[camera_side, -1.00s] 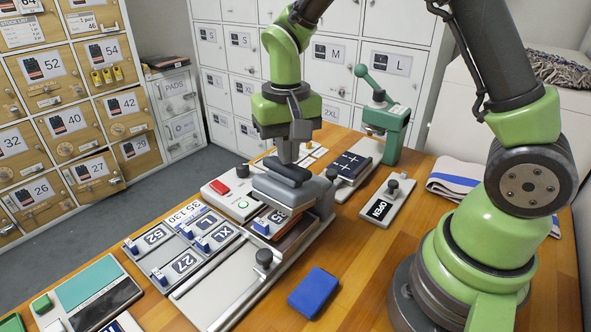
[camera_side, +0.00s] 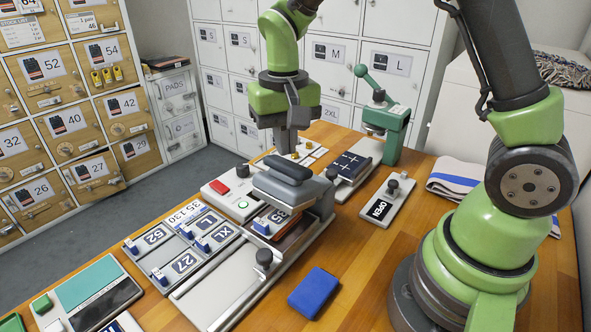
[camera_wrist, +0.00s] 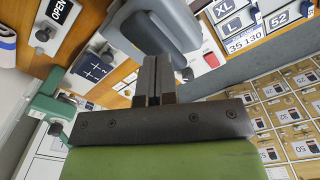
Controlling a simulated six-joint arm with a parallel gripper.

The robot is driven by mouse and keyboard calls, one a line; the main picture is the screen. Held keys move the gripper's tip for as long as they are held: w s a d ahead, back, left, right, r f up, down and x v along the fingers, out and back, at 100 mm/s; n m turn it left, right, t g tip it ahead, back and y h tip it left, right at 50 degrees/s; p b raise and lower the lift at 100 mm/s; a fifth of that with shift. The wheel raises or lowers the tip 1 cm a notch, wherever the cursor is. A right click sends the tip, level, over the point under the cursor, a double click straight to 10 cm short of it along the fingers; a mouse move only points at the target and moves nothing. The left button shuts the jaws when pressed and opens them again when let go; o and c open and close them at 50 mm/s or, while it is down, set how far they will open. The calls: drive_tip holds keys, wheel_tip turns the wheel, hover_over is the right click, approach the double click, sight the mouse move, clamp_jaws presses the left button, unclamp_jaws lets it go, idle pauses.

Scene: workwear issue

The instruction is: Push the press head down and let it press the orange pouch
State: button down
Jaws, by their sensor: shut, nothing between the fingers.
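The press head (camera_side: 262,190) is a grey block with a dark padded handle (camera_side: 284,168) on top, in the middle of the side view. It stands over a grey press base (camera_side: 262,290). A narrow orange-brown strip shows below the head, beside a blue "35" tag; I cannot tell whether it is the orange pouch, which is otherwise hidden. My gripper (camera_side: 284,152) is shut and empty, pointing down just behind the handle. In the wrist view its closed fingers (camera_wrist: 152,62) lie close to the press head (camera_wrist: 145,22); contact is unclear.
A blue block (camera_side: 314,293) lies in front of the press. Number tags (camera_side: 185,262) sit to its left, and a white box with a red button (camera_side: 217,187) behind. A green lever press (camera_side: 386,120) and an OPEN plate (camera_side: 380,208) stand right. Bare wood lies at the front right.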

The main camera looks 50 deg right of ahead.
wheel_tip(320, 180, up, 11)
drive_tip(key=shift+f, duration=0.2)
idle(1.0)
drive_tip(key=shift+r, duration=0.1)
wheel_tip(320, 180, up, 4)
drive_tip(key=f+n+t+y, duration=0.1)
drive_tip(key=t, duration=0.2)
hover_over(296, 179)
drive_tip(key=s, duration=0.4)
drive_tip(key=s+t+y, duration=0.1)
drive_tip(key=s+t, duration=0.3)
drive_tip(key=s, duration=0.5)
drive_tip(key=w+d+f+m+g+y, duration=0.1)
drive_tip(key=w+d+m+g, duration=0.25)
drive_tip(key=w+m, duration=0.35)
drive_tip(key=w+d+f+m+g+y, duration=0.1)
drive_tip(key=w+d+m+g, duration=0.25)
drive_tip(key=w+m, duration=0.35)
drive_tip(key=shift+n, duration=0.5)
drive_tip(key=x, duration=0.9)
drive_tip(key=w+x, duration=0.1)
drive_tip(key=x, duration=0.4)
drive_tip(key=shift+a+f, duration=0.15)
drive_tip(key=shift+a, duration=0.15)
drive_tip(key=shift+a, duration=0.1)
